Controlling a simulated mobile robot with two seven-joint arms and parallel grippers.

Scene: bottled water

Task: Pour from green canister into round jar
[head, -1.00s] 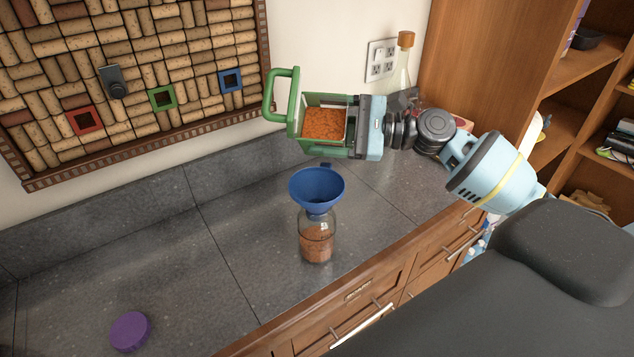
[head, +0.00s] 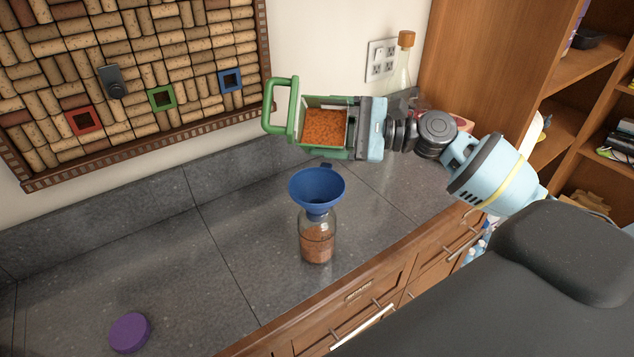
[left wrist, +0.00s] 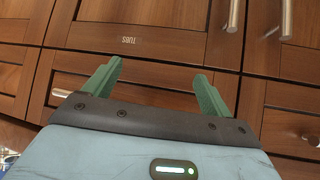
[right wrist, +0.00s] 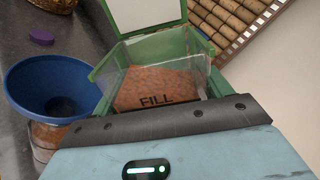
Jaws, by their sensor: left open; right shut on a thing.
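The green canister (head: 325,127) is clear-walled with a green frame and handle, and holds orange-brown grains. My right gripper (head: 352,127) is shut on it and holds it above the counter, behind and above the funnel. In the right wrist view the canister (right wrist: 160,75) shows its grains and a "FILL" mark. The round jar (head: 316,243) stands upright on the counter, with similar grains inside. A blue funnel (head: 317,187) sits in its mouth; the funnel (right wrist: 50,88) also shows left of the canister in the right wrist view. My left gripper (left wrist: 158,82) is open and empty, facing wooden cabinet fronts.
A purple lid (head: 130,332) lies on the grey counter (head: 150,250) at the front left. A corked bottle (head: 403,65) stands at the back right. A cork board (head: 130,70) hangs on the wall.

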